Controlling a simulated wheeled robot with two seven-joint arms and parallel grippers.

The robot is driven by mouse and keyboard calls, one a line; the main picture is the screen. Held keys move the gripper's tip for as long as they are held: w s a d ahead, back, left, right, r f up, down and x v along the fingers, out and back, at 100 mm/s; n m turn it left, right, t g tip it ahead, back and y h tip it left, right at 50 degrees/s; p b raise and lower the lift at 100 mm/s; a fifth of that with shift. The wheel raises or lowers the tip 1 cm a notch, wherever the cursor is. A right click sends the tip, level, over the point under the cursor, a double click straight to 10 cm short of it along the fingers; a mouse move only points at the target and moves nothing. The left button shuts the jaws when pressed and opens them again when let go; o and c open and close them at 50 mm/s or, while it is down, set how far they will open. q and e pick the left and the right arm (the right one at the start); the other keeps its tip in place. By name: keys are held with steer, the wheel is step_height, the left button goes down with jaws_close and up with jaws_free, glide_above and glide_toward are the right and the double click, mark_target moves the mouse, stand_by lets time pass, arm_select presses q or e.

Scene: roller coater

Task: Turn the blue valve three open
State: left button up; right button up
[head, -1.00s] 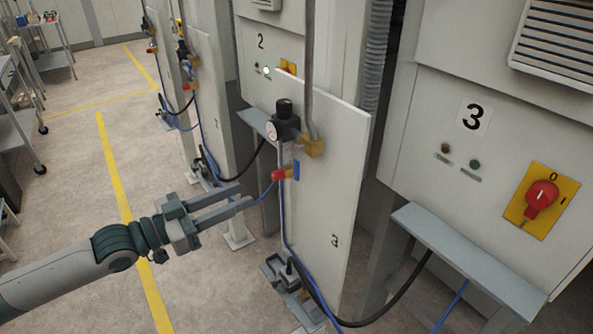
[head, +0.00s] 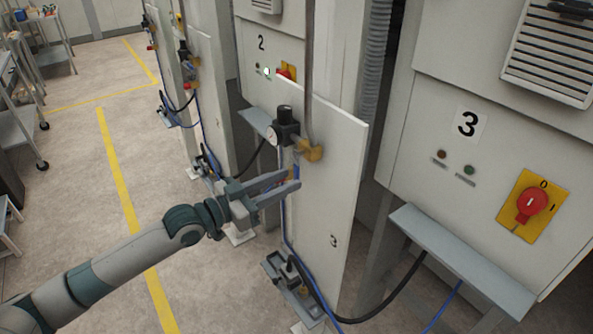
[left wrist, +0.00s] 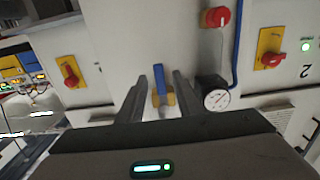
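The blue valve's lever (left wrist: 159,82) shows in the left wrist view on a yellow fitting (left wrist: 169,99), on the pale panel marked 3 (head: 333,241). My left gripper (head: 292,180) is open in front of that panel in the head view. Its fingers (left wrist: 160,74) stand on either side of the blue lever in the left wrist view, with a gap on each side; touch cannot be made out. In the head view the gripper largely hides the lever. My right gripper is not seen.
A gauge (left wrist: 216,98) and a red knob (left wrist: 216,17) sit close beside the lever. A vertical pipe (head: 309,75) runs down to a yellow fitting (head: 309,151). Cabinet 3 with a red switch (head: 532,204) stands at right.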

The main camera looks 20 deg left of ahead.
mark_target(295, 177)
arm_select(q)
steer(key=shift+p+x, duration=0.45)
steer(key=shift+x, duration=1.6)
jaws_close()
